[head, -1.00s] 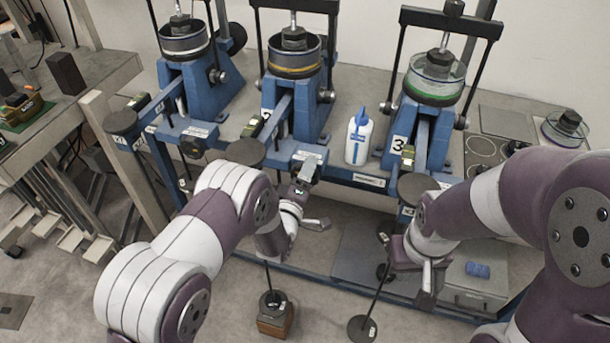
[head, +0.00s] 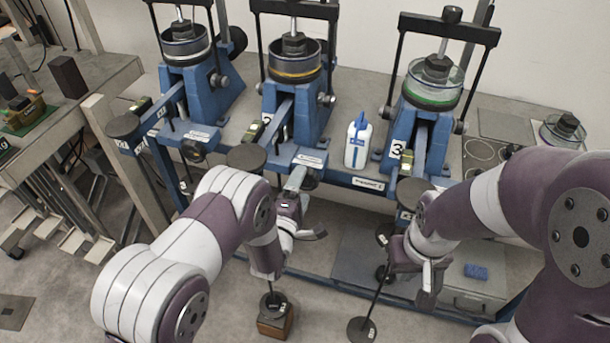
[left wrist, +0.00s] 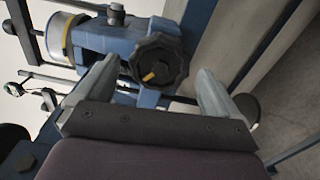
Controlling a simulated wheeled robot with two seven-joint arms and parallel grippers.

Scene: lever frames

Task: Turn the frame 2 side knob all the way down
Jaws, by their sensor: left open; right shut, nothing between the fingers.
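Frame 2 (head: 288,112) is the middle blue lever frame on the bench. Its side knob (left wrist: 160,60) is dark, lobed and round, with a yellow pointer mark, and shows clearly in the left wrist view. In the head view the knob (head: 309,180) is small and partly hidden by my left gripper (head: 296,182). My left gripper is open. In the left wrist view its fingers (left wrist: 157,72) stand to either side of the knob, with a visible gap on each side. My right gripper (head: 428,288) is shut and empty, low in front of frame 3.
Similar blue frames stand left (head: 195,90) and right (head: 425,110). A white bottle with a blue cap (head: 358,142) stands between frames 2 and 3. Round dark lever ends (head: 247,157) stick out over the bench's front edge. A blue block (head: 476,271) lies on a grey box below.

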